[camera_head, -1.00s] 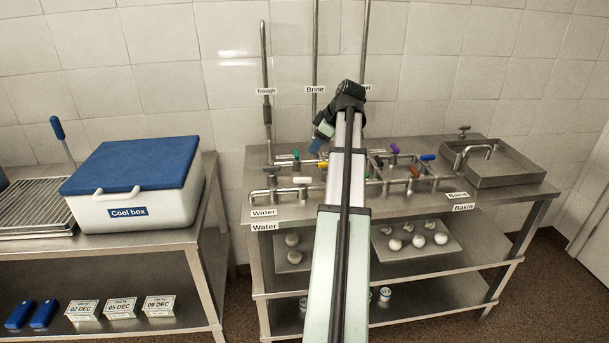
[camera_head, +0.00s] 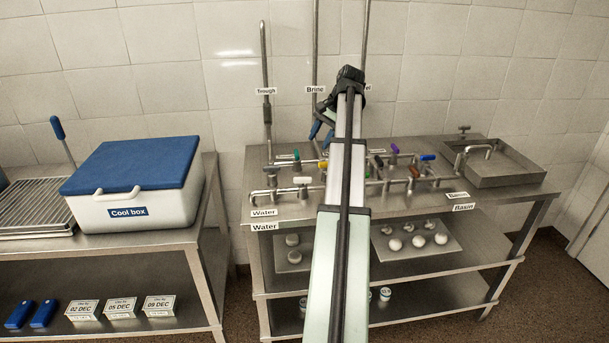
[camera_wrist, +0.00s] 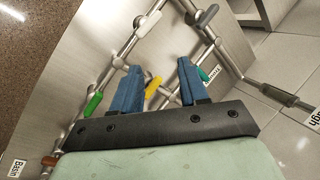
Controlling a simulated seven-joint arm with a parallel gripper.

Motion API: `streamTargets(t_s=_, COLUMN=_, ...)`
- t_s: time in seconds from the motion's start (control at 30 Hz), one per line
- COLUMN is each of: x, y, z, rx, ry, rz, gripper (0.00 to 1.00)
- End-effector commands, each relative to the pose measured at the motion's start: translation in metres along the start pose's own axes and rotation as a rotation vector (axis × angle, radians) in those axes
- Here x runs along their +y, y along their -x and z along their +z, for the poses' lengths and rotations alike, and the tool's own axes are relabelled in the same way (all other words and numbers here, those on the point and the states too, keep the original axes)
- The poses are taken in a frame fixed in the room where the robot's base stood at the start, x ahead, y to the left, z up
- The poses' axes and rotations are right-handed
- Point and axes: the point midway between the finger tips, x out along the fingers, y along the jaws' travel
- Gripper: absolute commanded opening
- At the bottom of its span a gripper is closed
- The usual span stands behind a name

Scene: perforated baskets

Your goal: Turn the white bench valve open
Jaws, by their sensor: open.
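The white bench valve (camera_head: 302,181) is a white handle on the front pipe, at the left of the bench near the Water label. In the wrist view its white handle (camera_wrist: 138,21) shows near the top, beyond my fingertips. My gripper (camera_head: 320,131) is above the back left of the bench, behind my arm link, with blue fingers pointing down. In the wrist view my gripper (camera_wrist: 160,64) has its two blue fingers apart with nothing between them. The yellow handle (camera_wrist: 153,87) shows in the gap beyond them. The gripper is apart from the white valve.
Other handles stand close by: teal (camera_head: 297,154), grey (camera_head: 270,169), purple (camera_head: 395,149), and green (camera_wrist: 93,104). Vertical pipes (camera_head: 267,100) rise at the back wall. A basin (camera_head: 505,170) is at the right. A cool box (camera_head: 140,185) stands on the left table.

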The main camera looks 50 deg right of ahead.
Motion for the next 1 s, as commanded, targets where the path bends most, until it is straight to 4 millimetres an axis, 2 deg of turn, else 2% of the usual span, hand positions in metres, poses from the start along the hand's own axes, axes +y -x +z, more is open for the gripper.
streamTargets(t_s=0.3, x=0.007, y=0.000, z=0.010, rx=-0.039, ry=-0.593, rz=0.047, gripper=0.44)
streamTargets(t_s=0.5, x=0.008, y=0.001, z=0.013, rx=-0.042, ry=-0.888, rz=0.067, gripper=0.44)
streamTargets(t_s=0.77, x=0.008, y=-0.001, z=0.013, rx=-0.038, ry=-1.047, rz=0.071, gripper=0.44)
streamTargets(t_s=1.0, x=0.010, y=-0.025, z=0.016, rx=-0.038, ry=-1.053, rz=0.073, gripper=0.44)
